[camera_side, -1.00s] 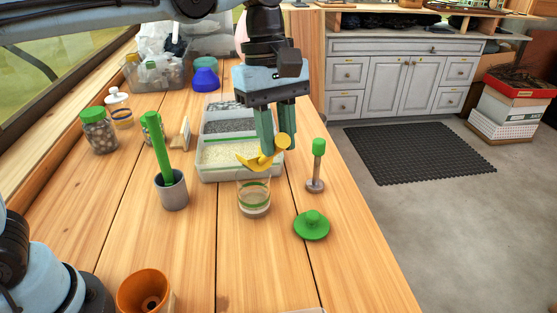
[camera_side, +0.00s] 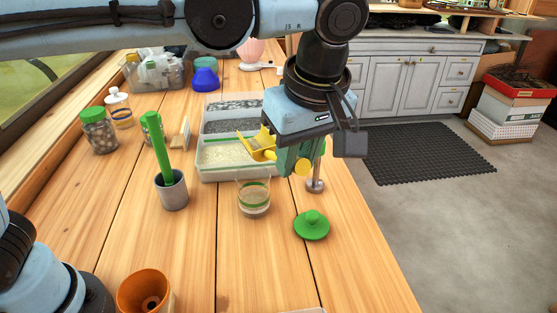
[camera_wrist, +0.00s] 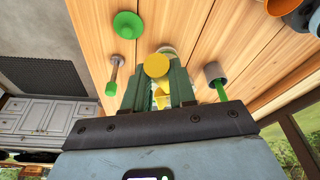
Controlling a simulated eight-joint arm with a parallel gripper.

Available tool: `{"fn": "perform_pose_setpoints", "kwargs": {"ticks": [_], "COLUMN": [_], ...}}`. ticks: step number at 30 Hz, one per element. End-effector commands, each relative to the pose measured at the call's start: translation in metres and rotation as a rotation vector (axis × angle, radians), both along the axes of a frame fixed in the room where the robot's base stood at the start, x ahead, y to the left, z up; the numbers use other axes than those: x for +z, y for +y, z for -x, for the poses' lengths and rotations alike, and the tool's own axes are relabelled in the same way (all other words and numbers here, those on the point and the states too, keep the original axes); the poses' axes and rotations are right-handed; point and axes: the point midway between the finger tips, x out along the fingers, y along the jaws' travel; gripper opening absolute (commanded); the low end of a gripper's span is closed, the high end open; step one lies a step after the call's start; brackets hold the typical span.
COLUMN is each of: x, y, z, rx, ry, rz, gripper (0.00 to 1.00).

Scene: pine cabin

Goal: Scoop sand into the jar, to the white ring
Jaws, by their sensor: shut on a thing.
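My gripper (camera_side: 288,158) is shut on a yellow scoop (camera_side: 257,145), held above the table near the front right corner of the sand tray. The scoop's bowl points left over the pale sand (camera_side: 222,155), and its round handle end faces the camera. In the wrist view the handle end (camera_wrist: 156,65) sits between the fingers (camera_wrist: 160,88). The clear glass jar (camera_side: 253,195) stands upright and open in front of the tray. It has a green band near its top and a pale band low down; its fill level is hard to tell. In the wrist view the scoop mostly hides it.
The tray (camera_side: 210,175) also has a dark gravel compartment. A green lid (camera_side: 311,225) and a green-handled tamper (camera_side: 315,180) are right of the jar. A grey cup (camera_side: 172,191) with a green-handled tool stands left. An orange pot (camera_side: 144,291) is at the front.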

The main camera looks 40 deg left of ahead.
Motion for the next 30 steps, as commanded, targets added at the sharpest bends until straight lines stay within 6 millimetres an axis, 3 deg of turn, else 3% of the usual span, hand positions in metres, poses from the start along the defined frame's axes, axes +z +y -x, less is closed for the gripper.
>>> {"fn": "perform_pose_setpoints", "kwargs": {"ticks": [16, 20, 24, 30], "x": [-0.002, -0.01, -0.025, -0.046], "y": [0.003, 0.018, 0.047, 0.092], "z": [-0.007, -0.035, -0.077, -0.123], "rx": [0.013, 0.067, 0.151, 0.25], "ry": [0.0, 0.0, 0.001, 0.001], "rz": [0.001, 0.001, 0.002, 0.003], "gripper": [0.0, 0.0, 0.0, 0.0]}}
